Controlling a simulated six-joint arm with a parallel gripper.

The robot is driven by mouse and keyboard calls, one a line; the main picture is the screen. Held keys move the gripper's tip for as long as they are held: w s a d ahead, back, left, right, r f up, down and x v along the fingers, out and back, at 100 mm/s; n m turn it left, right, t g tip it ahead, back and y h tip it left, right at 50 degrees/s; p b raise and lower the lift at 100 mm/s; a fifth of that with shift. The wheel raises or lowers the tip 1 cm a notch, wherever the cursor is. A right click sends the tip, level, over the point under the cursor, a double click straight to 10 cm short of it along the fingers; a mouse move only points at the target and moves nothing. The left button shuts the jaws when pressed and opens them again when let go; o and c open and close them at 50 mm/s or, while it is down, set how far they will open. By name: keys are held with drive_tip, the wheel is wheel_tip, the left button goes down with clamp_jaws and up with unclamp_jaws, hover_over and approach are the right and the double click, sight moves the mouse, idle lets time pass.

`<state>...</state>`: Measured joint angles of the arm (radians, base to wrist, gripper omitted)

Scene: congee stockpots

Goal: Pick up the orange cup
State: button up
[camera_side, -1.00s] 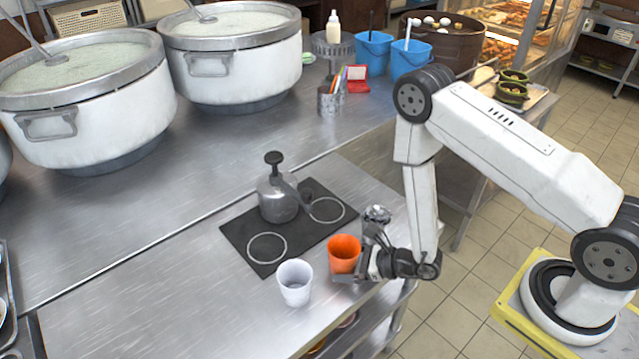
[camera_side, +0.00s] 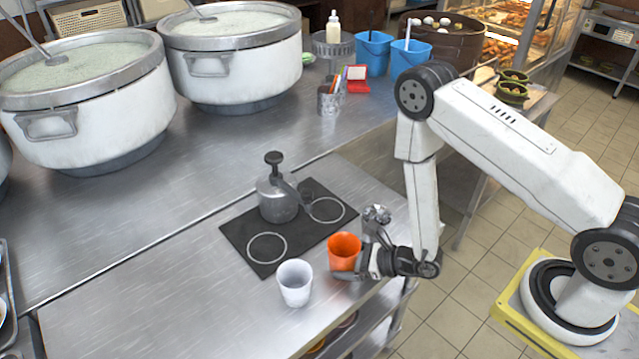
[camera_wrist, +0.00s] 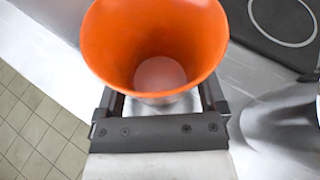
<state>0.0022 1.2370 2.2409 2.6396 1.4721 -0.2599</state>
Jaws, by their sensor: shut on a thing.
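The orange cup (camera_side: 344,251) stands upright at the front right edge of the dark mat. In the wrist view the orange cup (camera_wrist: 154,40) fills the top middle, and its empty inside shows. My gripper (camera_side: 354,270) reaches it from the right, low on its side. In the wrist view my gripper's fingers (camera_wrist: 160,102) lie on both sides of the cup and are shut on it. I cannot tell whether the cup's base is clear of the surface.
A white cup (camera_side: 295,284) stands close to the left of the orange cup. A metal pump pot (camera_side: 277,197) stands on the dark mat (camera_side: 240,236) behind it. Large stockpots (camera_side: 232,75) stand at the back left. The steel counter (camera_side: 150,305) is clear at front left.

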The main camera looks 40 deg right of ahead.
wheel_tip(320, 180, up, 9)
drive_tip(key=shift+r, duration=0.2)
idle(0.6)
idle(0.5)
drive_tip(key=shift+a, duration=0.1)
